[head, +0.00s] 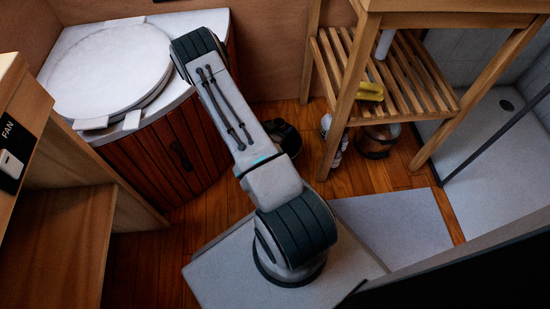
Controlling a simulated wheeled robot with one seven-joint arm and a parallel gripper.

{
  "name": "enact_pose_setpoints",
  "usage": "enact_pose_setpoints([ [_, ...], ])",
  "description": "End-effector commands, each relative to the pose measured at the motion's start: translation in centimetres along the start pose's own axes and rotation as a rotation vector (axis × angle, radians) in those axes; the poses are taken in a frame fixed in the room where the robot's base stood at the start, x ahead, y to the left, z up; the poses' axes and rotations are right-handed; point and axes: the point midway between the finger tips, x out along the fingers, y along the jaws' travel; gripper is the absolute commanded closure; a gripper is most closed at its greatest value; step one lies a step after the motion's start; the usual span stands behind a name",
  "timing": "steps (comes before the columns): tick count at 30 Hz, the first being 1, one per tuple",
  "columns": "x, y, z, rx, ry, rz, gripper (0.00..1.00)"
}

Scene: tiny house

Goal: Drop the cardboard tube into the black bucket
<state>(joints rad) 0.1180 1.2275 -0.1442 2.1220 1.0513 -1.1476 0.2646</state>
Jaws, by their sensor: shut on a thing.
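A dark rounded thing (285,137), which looks like the black bucket, stands on the wooden floor just right of my arm. My arm covers its left side, and its inside cannot be made out. My arm rises from the base and bends at the elbow over the edge of the white-topped cabinet. My gripper is not in view. I cannot make out the cardboard tube.
The rounded cabinet (175,160) carries a round white lid (110,65). At right stands a slatted wooden shelf (410,85) with a yellow thing (370,91) and a white cylinder (385,43). Bottles (330,130) and a brownish container (377,140) stand below it.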

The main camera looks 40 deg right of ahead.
Motion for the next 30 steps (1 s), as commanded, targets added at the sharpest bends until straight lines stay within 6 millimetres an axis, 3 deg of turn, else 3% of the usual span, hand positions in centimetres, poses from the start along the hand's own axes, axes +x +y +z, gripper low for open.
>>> enact_pose_setpoints([
  [15, 2.0, 0.0, 5.0, -0.001, 0.0, -0.002, 0.78],
  [26, 2.1, -0.1, 5.2, 0.0, 0.0, -0.002, 0.78],
  [27, 2.1, -0.1, 5.2, 0.0, 0.0, -0.002, 0.46],
  [29, 2.1, -0.1, 5.2, 0.0, 0.0, -0.002, 0.32],
  [30, 2.1, -0.1, 5.2, 0.0, 0.0, -0.002, 0.32],
])
